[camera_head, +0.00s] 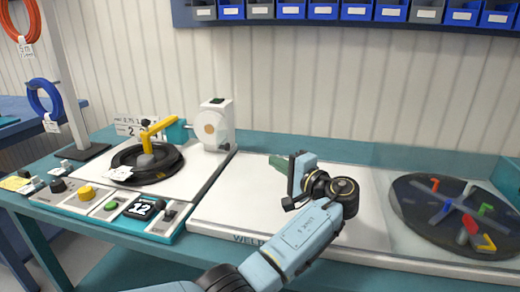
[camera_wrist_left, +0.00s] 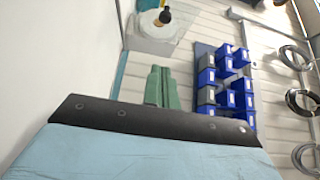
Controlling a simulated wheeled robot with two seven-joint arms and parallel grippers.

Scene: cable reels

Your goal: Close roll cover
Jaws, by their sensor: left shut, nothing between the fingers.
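My left gripper (camera_head: 279,164) reaches over the middle of the white bench top, its green fingers pointing to the back left. In the left wrist view the two green fingers (camera_wrist_left: 161,88) lie together, shut with nothing between them. A dark round roll plate (camera_head: 412,228) with a grey cross and coloured pegs lies at the right. A clear, pale sheet seems to lie over or around it; I cannot tell whether this is the cover or how it stands. The gripper is left of the plate and apart from it. My right gripper is not in view.
A black cable coil (camera_head: 130,171) with a yellow arm (camera_head: 157,127) lies at the left. A white box with a round dial (camera_head: 212,126) stands behind. Buttons and knobs (camera_head: 86,193) line the front left. Blue and grey bins (camera_head: 325,10) hang on the wall above.

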